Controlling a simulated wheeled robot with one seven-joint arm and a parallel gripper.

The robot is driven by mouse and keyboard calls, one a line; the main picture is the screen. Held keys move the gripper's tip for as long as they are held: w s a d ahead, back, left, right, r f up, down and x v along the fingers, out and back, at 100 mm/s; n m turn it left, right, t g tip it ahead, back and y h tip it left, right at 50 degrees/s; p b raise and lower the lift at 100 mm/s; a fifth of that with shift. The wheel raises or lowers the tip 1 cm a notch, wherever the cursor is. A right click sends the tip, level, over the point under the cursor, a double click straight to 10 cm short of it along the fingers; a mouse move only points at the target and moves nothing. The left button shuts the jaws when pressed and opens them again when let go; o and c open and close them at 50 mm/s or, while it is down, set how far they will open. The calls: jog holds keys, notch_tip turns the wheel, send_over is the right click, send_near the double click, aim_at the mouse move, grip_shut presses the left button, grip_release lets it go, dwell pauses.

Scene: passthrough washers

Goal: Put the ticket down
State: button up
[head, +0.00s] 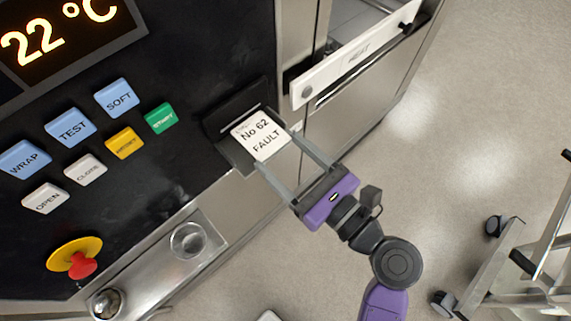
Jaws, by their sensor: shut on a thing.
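The ticket (262,136) is a small white slip with the black text "No 62 FAULT". It lies at a dark slot or tray (225,112) on the front of the black machine panel. My gripper (277,150) reaches in from the lower right. Its two long grey fingers lie on either side of the ticket and are shut on it. Whether the ticket touches the tray beneath it cannot be told.
The panel has several buttons (70,127), a red and yellow knob (78,259) and a "22 °C" display (60,32). A wheeled trolley (515,250) stands at right. Floor (460,120) between is clear.

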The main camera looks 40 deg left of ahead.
jog(key=shift+f+p, duration=0.35)
jog(key=shift+f, duration=1.55)
jog(key=shift+f, duration=0.15)
jog(key=shift+f, duration=0.1)
jog(key=o, duration=1.3)
jog(key=shift+f+b, duration=0.1)
jog(key=shift+b, duration=0.45)
jog(key=b, duration=0.2)
send_near(272, 157)
jog(key=shift+s+d+f, duration=0.1)
jog(key=shift+s+d, duration=0.2)
jog(key=shift+d, duration=0.5)
